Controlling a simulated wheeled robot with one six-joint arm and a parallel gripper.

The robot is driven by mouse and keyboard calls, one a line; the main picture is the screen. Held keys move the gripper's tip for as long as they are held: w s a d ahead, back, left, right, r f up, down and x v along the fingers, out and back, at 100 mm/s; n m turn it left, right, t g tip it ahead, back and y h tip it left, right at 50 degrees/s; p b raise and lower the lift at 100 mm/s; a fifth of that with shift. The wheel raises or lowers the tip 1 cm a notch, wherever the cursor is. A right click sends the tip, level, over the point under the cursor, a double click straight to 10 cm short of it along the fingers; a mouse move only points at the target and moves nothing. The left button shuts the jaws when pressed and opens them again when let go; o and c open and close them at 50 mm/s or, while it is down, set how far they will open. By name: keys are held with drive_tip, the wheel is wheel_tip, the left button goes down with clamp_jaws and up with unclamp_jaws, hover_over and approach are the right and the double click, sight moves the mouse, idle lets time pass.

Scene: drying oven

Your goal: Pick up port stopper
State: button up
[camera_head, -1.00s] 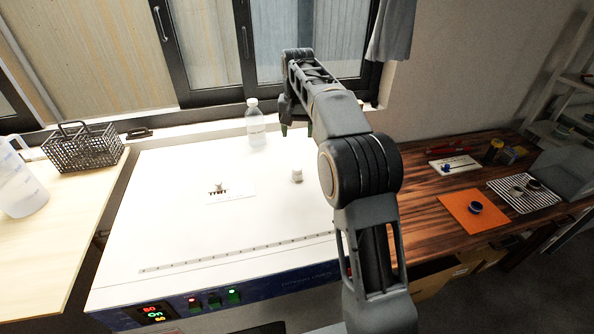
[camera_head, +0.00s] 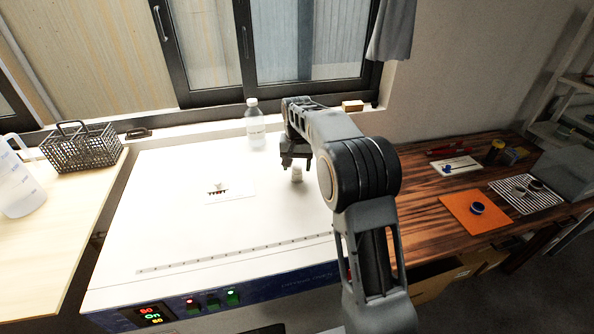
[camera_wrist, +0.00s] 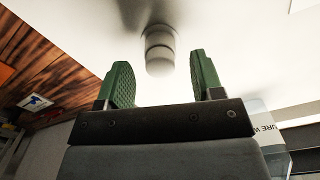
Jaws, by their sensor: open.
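The port stopper (camera_head: 297,174) is a small off-white cylinder standing on the white top of the drying oven (camera_head: 190,225). In the head view it stands just below my gripper (camera_head: 295,158), which covers part of it. In the wrist view the stopper (camera_wrist: 159,52) lies beyond and between the two green fingertips of my gripper (camera_wrist: 160,75). The gripper is open, with clear space between its fingers and nothing held.
A clear bottle (camera_head: 254,122) stands at the oven's back edge. A small white card with a dark item (camera_head: 217,192) lies left of the stopper. A wire basket (camera_head: 82,147) and jug (camera_head: 18,180) stand on the left table. The oven top around the stopper is otherwise clear.

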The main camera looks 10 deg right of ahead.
drive_tip(key=shift+f, duration=0.65)
drive_tip(key=c, duration=1)
drive_tip(key=shift+r, duration=0.1)
